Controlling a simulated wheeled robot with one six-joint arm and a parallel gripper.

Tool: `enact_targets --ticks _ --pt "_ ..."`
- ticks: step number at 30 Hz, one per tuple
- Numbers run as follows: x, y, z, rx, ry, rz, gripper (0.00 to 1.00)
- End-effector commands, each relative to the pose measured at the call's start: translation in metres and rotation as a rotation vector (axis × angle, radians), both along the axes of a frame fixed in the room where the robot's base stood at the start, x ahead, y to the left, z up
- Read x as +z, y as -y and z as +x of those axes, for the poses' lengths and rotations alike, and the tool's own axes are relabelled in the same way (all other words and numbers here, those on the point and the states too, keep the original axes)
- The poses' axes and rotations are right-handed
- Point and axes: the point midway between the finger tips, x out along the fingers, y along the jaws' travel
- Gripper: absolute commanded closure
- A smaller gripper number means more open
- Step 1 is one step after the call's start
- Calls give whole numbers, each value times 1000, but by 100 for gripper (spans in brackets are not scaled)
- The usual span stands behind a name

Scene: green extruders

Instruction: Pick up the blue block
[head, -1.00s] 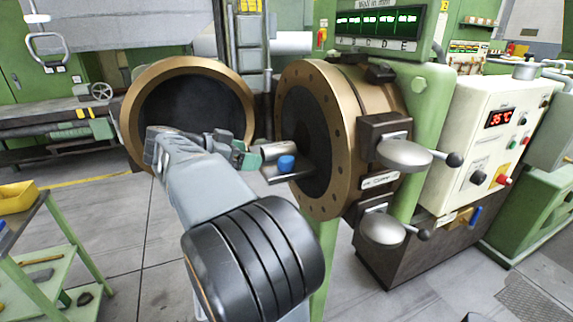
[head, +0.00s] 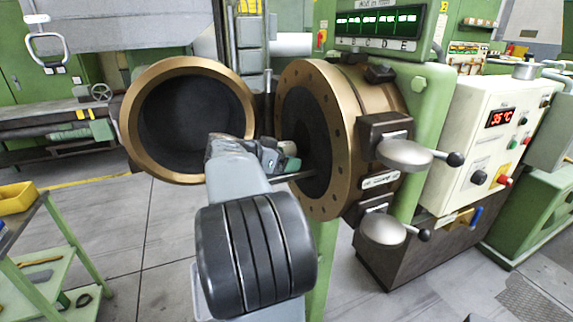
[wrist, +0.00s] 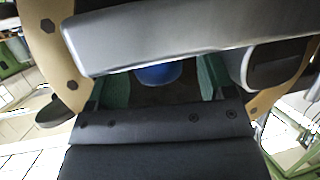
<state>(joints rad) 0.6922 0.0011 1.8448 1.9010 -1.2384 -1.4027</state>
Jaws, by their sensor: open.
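The blue block (wrist: 158,73) shows in the wrist view, between the two green fingers of my gripper (wrist: 153,82), its upper part hidden behind a grey metal bar (wrist: 190,35). I cannot tell whether either finger touches it. In the head view my gripper (head: 284,164) is at the mouth of the bronze-flanged extruder chamber (head: 333,175). There my gripper and arm hide the block. The gripper is open.
The round open door (head: 131,122) of the chamber stands to the left of the arm. Clamps with handles (head: 405,154) stick out at the chamber's right. A control box (head: 490,140) stands farther right. A green cart (head: 60,215) with a yellow bin (head: 17,197) is at left.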

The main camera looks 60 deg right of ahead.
Motion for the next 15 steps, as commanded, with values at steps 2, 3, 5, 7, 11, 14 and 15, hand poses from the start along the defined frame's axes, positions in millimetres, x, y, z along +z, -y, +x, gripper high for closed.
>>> enact_targets --ticks 2,3,5,7,11,14,15 --pt "-2 5 -3 -2 -1 0 24" --pt "-3 6 -3 -1 0 0 24" --pt "-3 7 -3 1 0 0 24" --pt "-3 7 -3 1 0 0 24" --pt "-3 7 -3 1 0 0 25" --pt "-3 7 -3 1 0 0 35" --pt "-3 6 -3 1 0 0 39"
